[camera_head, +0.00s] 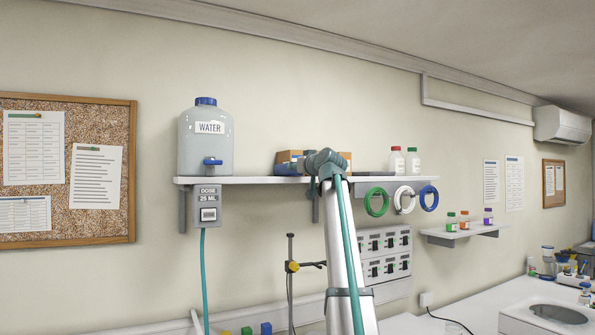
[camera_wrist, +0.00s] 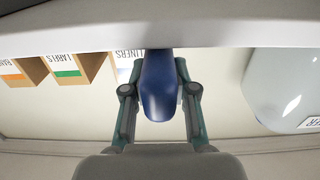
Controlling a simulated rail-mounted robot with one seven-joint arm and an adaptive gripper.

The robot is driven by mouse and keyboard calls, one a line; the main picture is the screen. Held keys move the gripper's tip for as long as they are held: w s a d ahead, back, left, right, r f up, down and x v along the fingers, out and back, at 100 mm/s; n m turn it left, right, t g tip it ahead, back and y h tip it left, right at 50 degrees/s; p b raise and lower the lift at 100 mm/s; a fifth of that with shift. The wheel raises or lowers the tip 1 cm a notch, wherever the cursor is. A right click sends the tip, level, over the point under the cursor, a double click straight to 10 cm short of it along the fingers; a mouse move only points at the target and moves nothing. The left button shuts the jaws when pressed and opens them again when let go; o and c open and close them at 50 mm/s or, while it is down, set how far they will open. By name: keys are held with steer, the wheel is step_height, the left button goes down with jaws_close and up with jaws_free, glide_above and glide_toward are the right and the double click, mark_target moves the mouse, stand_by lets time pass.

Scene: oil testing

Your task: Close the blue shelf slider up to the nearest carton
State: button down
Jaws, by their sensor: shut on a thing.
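The blue slider (camera_wrist: 160,88) sits between the two fingers of my gripper (camera_wrist: 160,92), which are shut on it. In the head view, blue (camera_head: 286,169) shows at the shelf edge beside my gripper (camera_head: 303,167). A green-labelled LABELS carton (camera_wrist: 76,68) and an orange-labelled carton (camera_wrist: 26,70) stand farther left. In the head view my arm hides part of the cartons (camera_head: 345,156).
The WATER jug (camera_head: 206,140) stands at the left shelf end and also shows in the wrist view (camera_wrist: 282,90).

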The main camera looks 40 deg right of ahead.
steer(key=shift+w+a, duration=0.1)
steer(key=shift+a, duration=0.4)
steer(key=c, duration=0.9)
jaws_free()
steer(key=s, duration=0.4)
steer(key=s+a, duration=0.1)
steer(key=s, duration=0.3)
steer(key=s+a, duration=0.1)
steer(key=s, duration=0.3)
steer(key=shift+d, duration=0.15)
